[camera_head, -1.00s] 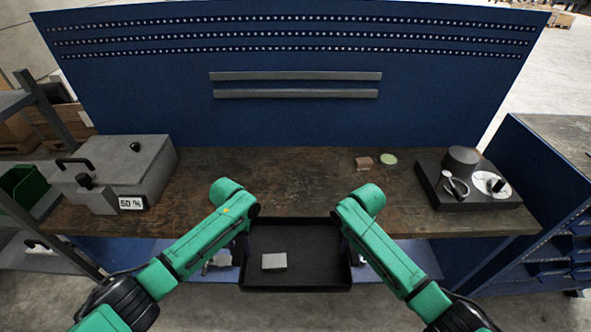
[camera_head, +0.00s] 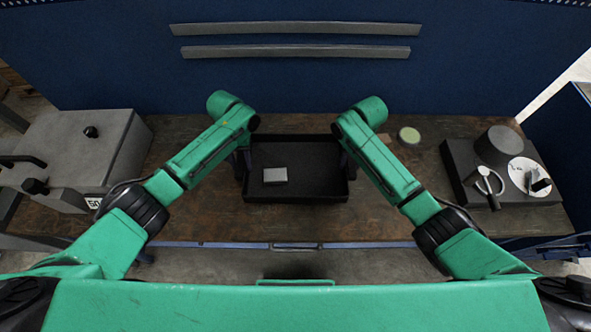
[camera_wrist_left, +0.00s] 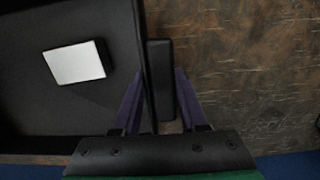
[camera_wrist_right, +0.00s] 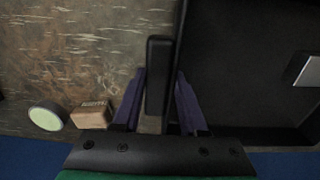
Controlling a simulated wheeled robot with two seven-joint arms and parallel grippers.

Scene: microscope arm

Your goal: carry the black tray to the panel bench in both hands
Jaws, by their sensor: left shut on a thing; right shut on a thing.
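The black tray (camera_head: 318,185) is level in the middle of the head view, over the brown bench top (camera_head: 205,222). I cannot tell whether it touches the wood. A pale grey block (camera_head: 275,175) lies inside it, left of centre. My left gripper (camera_head: 243,163) is shut on the tray's left handle (camera_wrist_left: 160,75), whose dark bar shows between the fingers in the left wrist view. My right gripper (camera_head: 347,163) is shut on the right handle (camera_wrist_right: 158,75) in the same way. The blue panel (camera_head: 300,85) stands behind the bench.
A grey box (camera_head: 75,150) with a black handle stands at the left. A black base (camera_head: 470,180) with a dark cylinder and white dish stands at the right. A pale green disc (camera_head: 409,135) and a small brown block (camera_wrist_right: 92,115) lie right of the tray.

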